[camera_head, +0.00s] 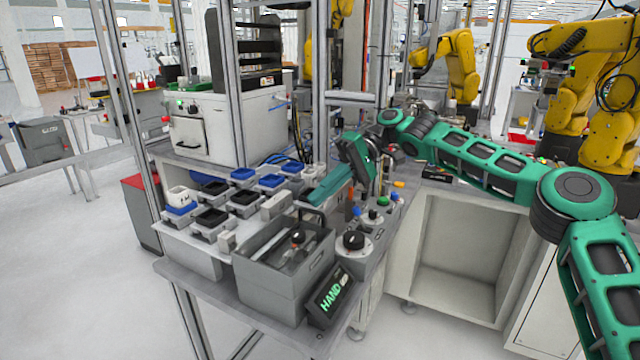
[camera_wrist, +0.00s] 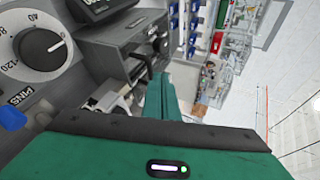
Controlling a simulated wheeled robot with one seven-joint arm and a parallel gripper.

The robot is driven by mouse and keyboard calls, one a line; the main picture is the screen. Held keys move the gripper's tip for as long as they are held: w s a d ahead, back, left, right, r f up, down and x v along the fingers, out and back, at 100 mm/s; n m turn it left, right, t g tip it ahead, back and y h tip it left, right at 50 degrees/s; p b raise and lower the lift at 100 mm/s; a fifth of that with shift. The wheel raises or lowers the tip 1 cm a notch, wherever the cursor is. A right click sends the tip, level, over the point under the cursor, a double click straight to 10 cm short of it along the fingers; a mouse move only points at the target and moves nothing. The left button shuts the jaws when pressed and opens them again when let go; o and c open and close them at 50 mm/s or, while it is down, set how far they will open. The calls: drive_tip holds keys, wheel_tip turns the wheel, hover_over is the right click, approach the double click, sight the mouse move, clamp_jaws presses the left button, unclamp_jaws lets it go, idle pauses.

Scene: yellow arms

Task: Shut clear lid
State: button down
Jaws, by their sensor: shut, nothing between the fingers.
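My gripper (camera_head: 312,198) is green and reaches in from the right over the workbench, its fingers pointing down and left. It is shut and empty. Its fingers (camera_wrist: 162,95) also show in the wrist view. Below and left of the fingertips stands an open-topped grey bin (camera_head: 268,282) with several items inside. A dark bar runs near its back edge, and a black knob shows within it. The grey bin also appears in the wrist view (camera_wrist: 108,45), beside the fingers. I cannot make out a clear lid for certain in either view.
Several black and blue trays (camera_head: 209,219) stand left of the bin. A metal post (camera_head: 317,100) rises behind my gripper. Yellow arms (camera_head: 600,90) stand behind.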

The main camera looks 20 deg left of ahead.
drive_tip(key=shift+w+f, duration=0.2)
drive_tip(key=shift+f, duration=0.6)
